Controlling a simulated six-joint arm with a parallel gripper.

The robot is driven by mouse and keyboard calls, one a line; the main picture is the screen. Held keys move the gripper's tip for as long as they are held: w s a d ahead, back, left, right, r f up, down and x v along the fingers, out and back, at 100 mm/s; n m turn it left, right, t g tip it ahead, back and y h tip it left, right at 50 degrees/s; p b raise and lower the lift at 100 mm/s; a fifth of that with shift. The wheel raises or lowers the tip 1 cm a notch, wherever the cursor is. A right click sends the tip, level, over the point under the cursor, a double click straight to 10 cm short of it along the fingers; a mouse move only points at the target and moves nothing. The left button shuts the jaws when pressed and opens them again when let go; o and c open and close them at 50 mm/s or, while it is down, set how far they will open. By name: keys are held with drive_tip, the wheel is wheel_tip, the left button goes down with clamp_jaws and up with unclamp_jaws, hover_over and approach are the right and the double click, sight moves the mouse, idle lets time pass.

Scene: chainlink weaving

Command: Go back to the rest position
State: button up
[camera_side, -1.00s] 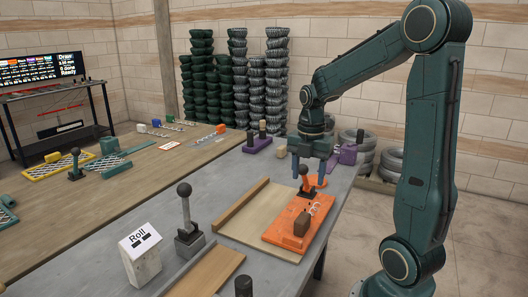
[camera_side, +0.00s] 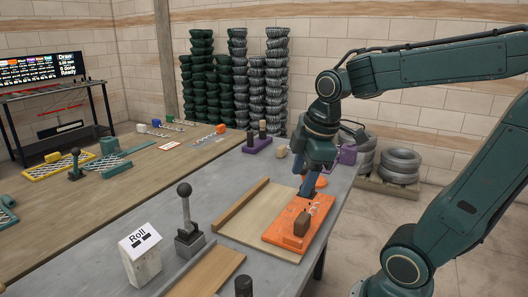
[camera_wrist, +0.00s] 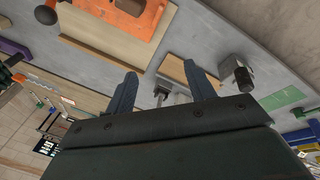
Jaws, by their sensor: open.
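My gripper (camera_side: 309,188) is above the far part of the orange fixture (camera_side: 285,231) in the side view, seen nearly edge-on and tilted. It hides the upright orange lever seen there earlier. In the wrist view my gripper (camera_wrist: 162,88) has its two blue fingers wide apart with nothing between them. The orange fixture shows at the top of the wrist view (camera_wrist: 128,18), outside the fingers.
A wooden board with a raised edge (camera_side: 240,207) lies left of the fixture. A ball-topped lever (camera_side: 186,215) and a "Roll" sign block (camera_side: 141,256) stand nearer. Purple fixtures (camera_side: 257,146) are at the far end. Stacked tyres (camera_side: 276,85) stand by the wall. Air above the table is clear.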

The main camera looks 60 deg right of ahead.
drive_tip(key=s+a+r+m+t, duration=0.1)
drive_tip(key=s+a+m+t, duration=0.1)
drive_tip(key=s+a+m, duration=0.3)
drive_tip(key=shift+s+a+m+t+y, duration=0.35)
drive_tip(key=shift+a+m, duration=0.45)
drive_tip(key=shift+m, duration=0.6)
